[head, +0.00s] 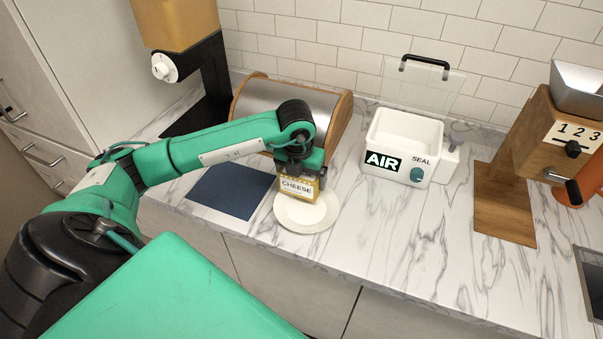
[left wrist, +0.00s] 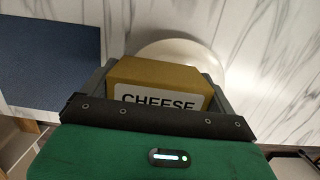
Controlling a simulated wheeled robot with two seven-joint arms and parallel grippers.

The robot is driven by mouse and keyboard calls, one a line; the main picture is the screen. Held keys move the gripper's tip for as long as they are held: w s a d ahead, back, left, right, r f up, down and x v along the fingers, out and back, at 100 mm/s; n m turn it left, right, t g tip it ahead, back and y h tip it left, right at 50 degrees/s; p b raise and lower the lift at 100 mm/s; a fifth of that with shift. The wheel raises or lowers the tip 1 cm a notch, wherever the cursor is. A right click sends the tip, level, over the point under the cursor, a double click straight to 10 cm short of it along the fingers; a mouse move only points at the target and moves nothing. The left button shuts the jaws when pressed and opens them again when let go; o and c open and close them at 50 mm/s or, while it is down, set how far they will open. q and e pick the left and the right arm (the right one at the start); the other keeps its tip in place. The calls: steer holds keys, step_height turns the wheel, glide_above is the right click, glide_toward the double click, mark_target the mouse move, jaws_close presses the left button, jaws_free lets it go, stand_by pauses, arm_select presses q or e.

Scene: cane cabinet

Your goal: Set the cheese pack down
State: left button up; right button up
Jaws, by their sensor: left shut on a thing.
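The cheese pack (head: 298,188) is a yellow box with a white label reading CHEESE. My left gripper (head: 300,172) is shut on it from above, and the pack hangs upright below the fingers. In the head view the pack overlaps the back part of a round white plate (head: 308,214) on the counter; I cannot tell whether it touches the plate. In the left wrist view the pack (left wrist: 158,82) sits between the jaws, with the plate (left wrist: 190,52) partly hidden behind it. My right gripper is not in view.
A dark blue mat (head: 230,192) lies left of the plate. A bread box (head: 290,100) stands behind the arm. A white AIR SEAL container (head: 405,145) with a raised clear lid is right of it. A wooden dispenser (head: 530,150) stands further right. The marble counter right of the plate is clear.

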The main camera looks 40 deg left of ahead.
arm_select(q)
steer(key=shift+f+b, duration=0.3)
steer(key=shift+b, duration=0.15)
steer(key=o, duration=1)
steer(key=shift+c, duration=0.2)
steer(key=shift+r, duration=0.1)
steer(key=shift+r, duration=0.1)
steer(key=shift+r+p, duration=0.2)
steer(key=shift+p, duration=0.3)
steer(key=shift+r+b, duration=0.35)
steer(key=r, duration=0.3)
steer(key=s+r+b, duration=0.1)
steer(key=r, duration=0.3)
steer(key=s+r+b, duration=0.1)
steer(key=r, duration=0.3)
steer(key=shift+d, duration=0.25)
